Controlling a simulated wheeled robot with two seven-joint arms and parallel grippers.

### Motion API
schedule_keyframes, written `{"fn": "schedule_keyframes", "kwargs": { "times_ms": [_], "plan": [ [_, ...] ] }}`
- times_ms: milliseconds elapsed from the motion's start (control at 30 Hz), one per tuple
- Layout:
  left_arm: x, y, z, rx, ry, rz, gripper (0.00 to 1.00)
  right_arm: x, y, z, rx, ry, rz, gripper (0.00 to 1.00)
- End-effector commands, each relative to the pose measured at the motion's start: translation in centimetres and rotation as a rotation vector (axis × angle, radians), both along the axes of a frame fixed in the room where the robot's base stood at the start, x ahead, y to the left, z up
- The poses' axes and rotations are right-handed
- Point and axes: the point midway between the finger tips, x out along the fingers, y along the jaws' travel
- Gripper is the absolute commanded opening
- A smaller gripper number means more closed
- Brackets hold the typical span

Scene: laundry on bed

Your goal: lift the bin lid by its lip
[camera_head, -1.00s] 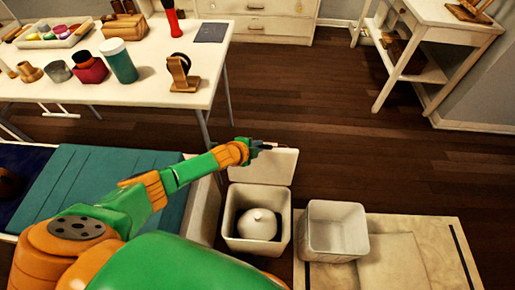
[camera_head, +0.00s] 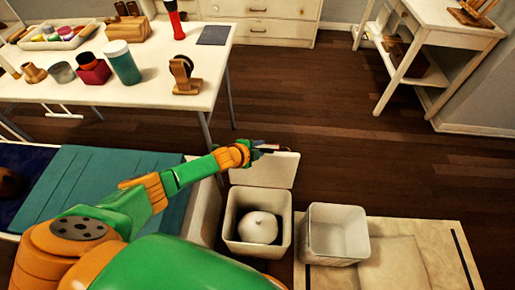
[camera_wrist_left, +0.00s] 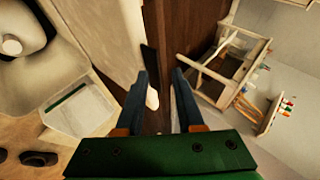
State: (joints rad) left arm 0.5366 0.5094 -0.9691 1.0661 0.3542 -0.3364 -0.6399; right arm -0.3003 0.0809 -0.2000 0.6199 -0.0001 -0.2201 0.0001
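The white bin (camera_head: 228,222) stands on the floor at lower centre in the head view. Its flat pale lid (camera_head: 262,172) is raised at the back of the bin; it also shows in the left wrist view (camera_wrist_left: 105,35) as a pale panel left of my fingers. My left gripper (camera_head: 272,148) is at the lid's top edge. In the left wrist view my left gripper (camera_wrist_left: 160,75) has its fingers apart. A small white piece shows by the left finger; I cannot tell what it is or whether it touches. My right gripper is out of view.
A rounded white object (camera_head: 259,228) sits inside the bin. An open white box (camera_head: 338,232) stands just right of it on a pale mat (camera_head: 440,255). A white table (camera_head: 140,82) with several items is at the back left. The dark floor (camera_head: 350,150) beyond is clear.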

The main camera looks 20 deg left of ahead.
Motion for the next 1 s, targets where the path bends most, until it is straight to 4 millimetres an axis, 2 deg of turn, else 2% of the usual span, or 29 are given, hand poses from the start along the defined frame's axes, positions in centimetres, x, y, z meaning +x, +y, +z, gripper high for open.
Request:
{"fn": "schedule_keyframes", "kwargs": {
  "times_ms": [100,200,433,867,967,1000],
  "plan": [
    [-1.4,0.3,1.8,0.0,0.003,-0.001,0.36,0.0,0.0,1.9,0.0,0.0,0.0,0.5],
    [-2.9,0.7,3.1,-0.001,0.002,-0.001,0.36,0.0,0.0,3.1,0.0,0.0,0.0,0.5],
    [-4.9,1.2,4.6,0.0,-0.001,0.0,0.36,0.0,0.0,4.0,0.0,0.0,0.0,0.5],
    [-5.1,1.2,4.6,-0.001,-0.002,0.001,0.36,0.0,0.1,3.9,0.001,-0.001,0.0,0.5],
    [-5.8,1.6,3.4,-0.037,0.034,0.061,0.36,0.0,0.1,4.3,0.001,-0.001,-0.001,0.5],
    [-6.8,2.2,2.0,-0.074,0.073,0.127,0.36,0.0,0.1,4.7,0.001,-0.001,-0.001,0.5]
  ]
}}
